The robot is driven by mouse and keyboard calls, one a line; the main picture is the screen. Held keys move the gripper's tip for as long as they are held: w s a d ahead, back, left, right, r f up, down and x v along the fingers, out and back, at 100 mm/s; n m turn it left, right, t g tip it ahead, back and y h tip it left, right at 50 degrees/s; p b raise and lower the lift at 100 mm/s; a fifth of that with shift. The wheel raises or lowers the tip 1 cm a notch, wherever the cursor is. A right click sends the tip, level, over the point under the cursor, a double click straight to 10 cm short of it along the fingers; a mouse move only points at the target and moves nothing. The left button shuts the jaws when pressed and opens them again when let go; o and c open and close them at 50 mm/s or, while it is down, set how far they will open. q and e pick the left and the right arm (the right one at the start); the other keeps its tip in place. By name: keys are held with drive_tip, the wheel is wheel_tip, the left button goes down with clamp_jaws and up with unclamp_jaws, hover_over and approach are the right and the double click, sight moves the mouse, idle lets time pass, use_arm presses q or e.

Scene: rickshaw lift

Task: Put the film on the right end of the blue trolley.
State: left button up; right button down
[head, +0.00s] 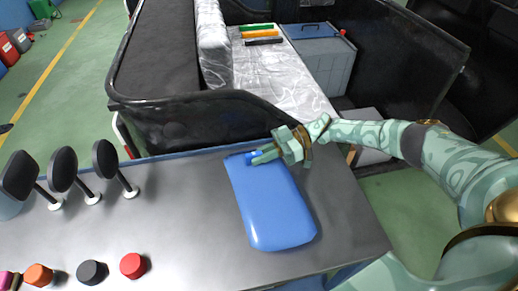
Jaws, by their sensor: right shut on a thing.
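The film appears as a smooth, glossy blue sheet (270,205) with rounded corners, lying on the right part of the trolley's grey top. The blue trolley (190,225) has a grey metal top and blue edges. My right gripper (262,157) reaches in from the right, over the far end of the sheet. Its fingers are shut on the sheet's far end, where a darker blue part shows. The fingers hide some of that end. I cannot tell if the sheet's far end is lifted off the top. My left gripper is not in view.
Several round mirrors on stands (105,160) stand at the trolley's left. Several caps, including a red one (133,265), lie along the near side. Behind the trolley is the black rickshaw body (200,120) with a clear-wrapped bed (270,75) and a grey box (320,55).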

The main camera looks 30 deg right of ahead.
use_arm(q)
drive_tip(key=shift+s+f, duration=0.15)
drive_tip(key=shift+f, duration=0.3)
use_arm(e)
drive_tip(key=shift+f, duration=0.65)
use_arm(q)
drive_tip(key=shift+b, duration=0.3)
use_arm(e)
drive_tip(key=shift+f, duration=0.1)
drive_tip(key=c, duration=1.3)
unclamp_jaws()
drive_tip(key=shift+c, duration=0.2)
drive_tip(key=shift+d, duration=0.1)
